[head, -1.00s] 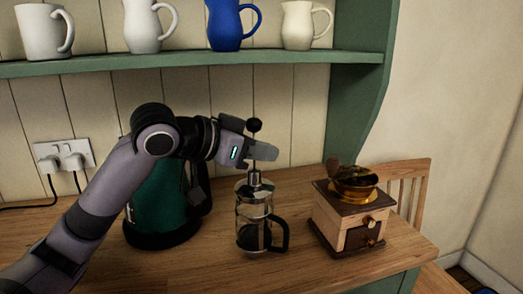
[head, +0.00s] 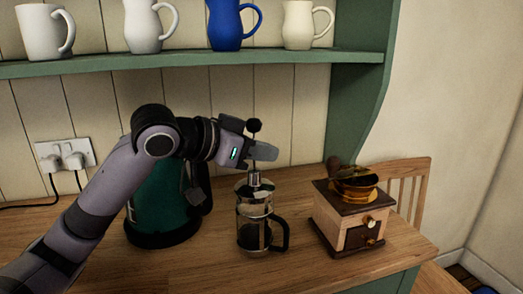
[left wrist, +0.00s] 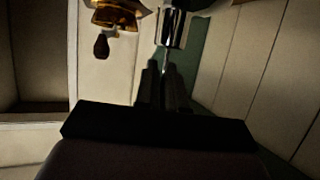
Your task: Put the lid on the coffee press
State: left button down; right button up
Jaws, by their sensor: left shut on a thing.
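The coffee press (head: 254,230), a glass beaker in a metal frame with a black handle on its right, stands upright on the wooden counter. The silver lid (head: 254,187) is at its top, with its rod rising to a black knob (head: 255,125). I cannot tell whether the lid is fully seated or slightly above the rim. My left gripper (head: 263,151) is shut on the lid's rod, below the knob and above the press. In the left wrist view the fingers (left wrist: 164,88) are dark, with shiny metal (left wrist: 172,28) beyond them. My right gripper is not in view.
A wooden coffee grinder (head: 349,218) stands close right of the press. A dark green kettle (head: 165,205) stands to the left, behind my left arm. A green shelf (head: 190,60) with several jugs and mugs runs above. The counter front (head: 190,270) is clear.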

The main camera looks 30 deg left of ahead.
aim_at(237, 193)
pick_arm(q)
jog(key=shift+f, duration=0.6)
dwell(0.7)
jog(key=c, duration=1.5)
grip_release()
jog(key=shift+v, duration=1.2)
jog(key=shift+b+v, duration=0.6)
jog(key=shift+v, duration=1.05)
jog(key=shift+b+v, duration=0.9)
jog(key=shift+v, duration=1.75)
